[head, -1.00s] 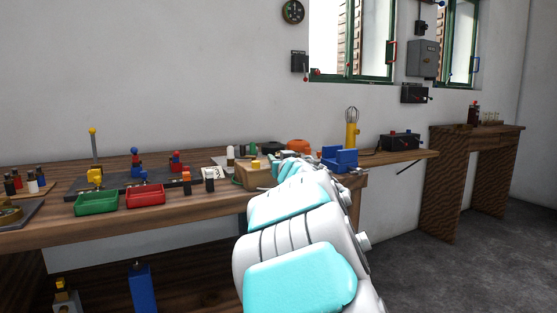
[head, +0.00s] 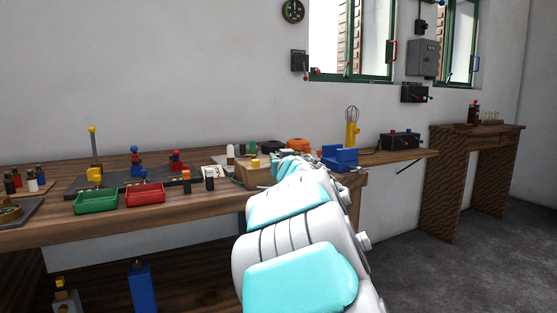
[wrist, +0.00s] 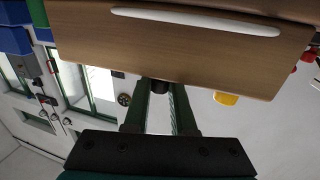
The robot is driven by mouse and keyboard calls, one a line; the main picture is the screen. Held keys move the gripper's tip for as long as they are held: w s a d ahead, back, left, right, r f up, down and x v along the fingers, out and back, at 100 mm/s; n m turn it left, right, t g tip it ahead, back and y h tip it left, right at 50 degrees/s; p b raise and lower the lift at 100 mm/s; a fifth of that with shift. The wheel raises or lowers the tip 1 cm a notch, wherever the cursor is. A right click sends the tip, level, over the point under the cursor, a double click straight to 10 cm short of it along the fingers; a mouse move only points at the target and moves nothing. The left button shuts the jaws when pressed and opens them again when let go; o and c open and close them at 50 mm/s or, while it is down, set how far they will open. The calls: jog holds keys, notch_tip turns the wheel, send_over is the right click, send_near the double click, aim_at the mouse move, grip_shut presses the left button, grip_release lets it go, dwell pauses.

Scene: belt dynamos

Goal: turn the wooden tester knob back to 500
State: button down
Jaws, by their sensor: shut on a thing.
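The wooden tester (head: 246,178) is a box near the right end of the workbench in the head view, partly hidden by my arm. In the wrist view its wooden face (wrist: 190,50) fills the top, with a white strip (wrist: 195,21) along it. A dark knob (wrist: 160,86) sticks out at the edge of the wood. My gripper (wrist: 160,92) is shut on this knob, one finger on each side. A yellow part (wrist: 227,98) sits beside it on the tester. I cannot read any scale or the knob's setting. My gripper is hidden behind my arm in the head view.
A green tray (head: 97,202) and a red tray (head: 145,195) lie at the bench's front. An orange round thing (head: 298,146) and a yellow whisk-like tool (head: 352,130) stand behind.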

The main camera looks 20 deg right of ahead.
jog(key=shift+a+f+m+h+b, duration=0.15)
jog(key=shift+m+h+b, duration=0.2)
jog(key=shift+b, duration=0.35)
jog(key=shift+f+m+g+h+b, duration=0.3)
jog(key=shift+h+b, duration=0.35)
jog(key=shift+b, duration=0.5)
jog(key=m+g+h+b, duration=0.1)
jog(key=m+h+b, duration=0.1)
jog(key=b, duration=0.5)
jog(key=shift+h, duration=0.6)
jog(key=m+g+h+b, duration=0.1)
jog(key=b, duration=0.1)
jog(key=shift+r+b, duration=0.2)
jog(key=shift+b, duration=0.2)
jog(key=shift+m+g+h+b, duration=0.55)
jog(key=shift+h+b, duration=0.15)
jog(key=shift+b, duration=0.2)
jog(key=shift+r+m+g+h+b, duration=0.3)
jog(key=shift+m+g+h+b, duration=0.1)
jog(key=shift+b, duration=0.35)
jog(key=c, duration=1)
grip_release()
